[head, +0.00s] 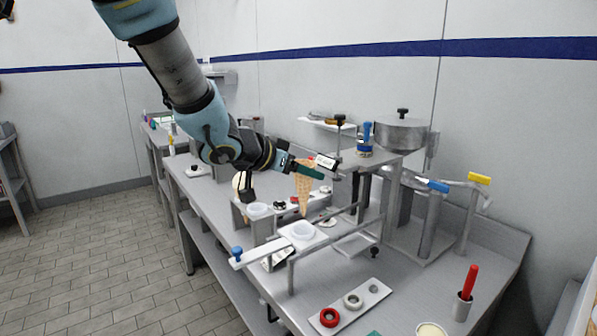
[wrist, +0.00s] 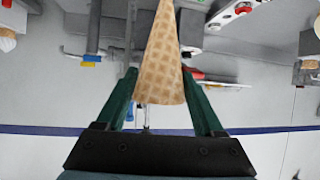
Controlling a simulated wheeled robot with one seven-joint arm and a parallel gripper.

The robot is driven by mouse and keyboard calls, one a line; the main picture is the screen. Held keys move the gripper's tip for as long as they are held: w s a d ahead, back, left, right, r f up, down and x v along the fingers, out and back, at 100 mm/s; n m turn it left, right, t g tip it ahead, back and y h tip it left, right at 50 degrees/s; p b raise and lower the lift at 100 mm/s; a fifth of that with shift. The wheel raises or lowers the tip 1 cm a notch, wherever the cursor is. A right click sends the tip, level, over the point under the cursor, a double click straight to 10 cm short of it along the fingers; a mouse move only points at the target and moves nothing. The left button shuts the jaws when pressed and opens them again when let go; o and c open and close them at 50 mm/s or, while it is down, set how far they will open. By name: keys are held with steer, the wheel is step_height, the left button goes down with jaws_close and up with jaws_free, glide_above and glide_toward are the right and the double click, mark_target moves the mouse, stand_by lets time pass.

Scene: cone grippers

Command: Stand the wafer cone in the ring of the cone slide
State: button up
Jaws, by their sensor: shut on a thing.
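The wafer cone (head: 304,188) hangs tip down in my gripper (head: 306,170), and its wide end is between the green fingers. The wrist view shows the cone (wrist: 160,65) between the two fingers of my gripper (wrist: 158,82), its tip pointing away from the palm. The cone slide (head: 262,251) is a pale bar with a blue knob at its left end.
Metal rails (head: 325,238) run beside the slide. A steel machine with a round hopper (head: 400,135) stands behind to the right.

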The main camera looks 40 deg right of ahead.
mark_target(297, 187)
steer(key=shift+a, duration=0.1)
steer(key=shift+f+b, duration=1.3)
steer(key=shift+f, duration=0.75)
steer(key=shift+p, duration=0.4)
steer(key=shift+f, duration=0.15)
step_height(297, 187, down, 9)
steer(key=b, duration=0.7)
steer(key=o, duration=0.8)
stand_by(1.7)
steer(key=shift+o, duration=0.2)
steer(key=v, duration=1)
steer(key=shift+s+a, duration=0.1)
steer(key=shift+a, duration=0.3)
